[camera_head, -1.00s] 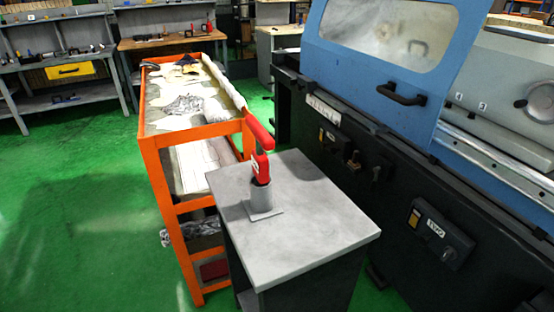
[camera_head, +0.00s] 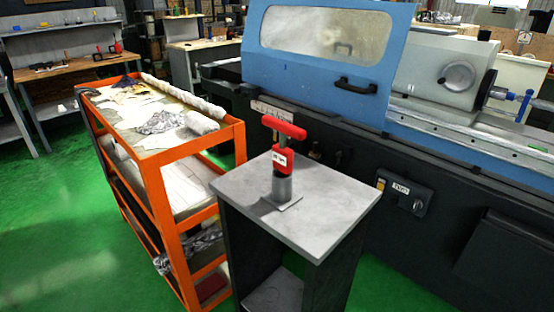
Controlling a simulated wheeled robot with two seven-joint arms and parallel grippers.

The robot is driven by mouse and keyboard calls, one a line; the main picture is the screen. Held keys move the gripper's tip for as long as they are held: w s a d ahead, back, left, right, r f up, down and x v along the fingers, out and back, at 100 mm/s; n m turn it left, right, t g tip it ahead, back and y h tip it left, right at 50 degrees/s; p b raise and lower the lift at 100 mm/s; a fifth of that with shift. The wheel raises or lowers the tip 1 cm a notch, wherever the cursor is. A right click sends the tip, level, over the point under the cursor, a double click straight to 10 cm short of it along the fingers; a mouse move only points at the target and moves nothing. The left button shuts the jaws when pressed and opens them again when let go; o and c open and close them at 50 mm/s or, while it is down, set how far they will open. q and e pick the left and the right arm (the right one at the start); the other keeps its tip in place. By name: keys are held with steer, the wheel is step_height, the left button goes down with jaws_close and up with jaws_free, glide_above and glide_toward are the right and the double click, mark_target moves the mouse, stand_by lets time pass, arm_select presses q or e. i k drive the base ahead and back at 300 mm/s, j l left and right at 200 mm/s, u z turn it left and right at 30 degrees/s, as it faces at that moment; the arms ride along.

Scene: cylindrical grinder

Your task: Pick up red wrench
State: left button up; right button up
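The red wrench (camera_head: 283,145) stands upright in a grey cylindrical holder (camera_head: 282,188) with a square base plate. It has a T-shaped red handle on top and a white label on its shaft. Its lower end is hidden inside the holder. The holder stands on the grey top of a small cabinet (camera_head: 335,205) in the middle of the head view. Neither of my grippers shows in the view.
An orange cart (camera_head: 158,160) with cloths and paper stands left of the cabinet. The blue and black grinder (camera_head: 330,85) stands close behind and to the right. Workbenches (camera_head: 75,70) line the back left. Green floor (camera_head: 55,220) is free at left.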

mark_target(282, 156)
steer(key=z, duration=1.4)
steer(key=i+j, duration=0.2)
steer(key=i, duration=0.25)
steer(key=i+j+z, duration=0.1)
steer(key=i+j, duration=0.15)
steer(key=i, duration=0.15)
steer(key=u, duration=1.9)
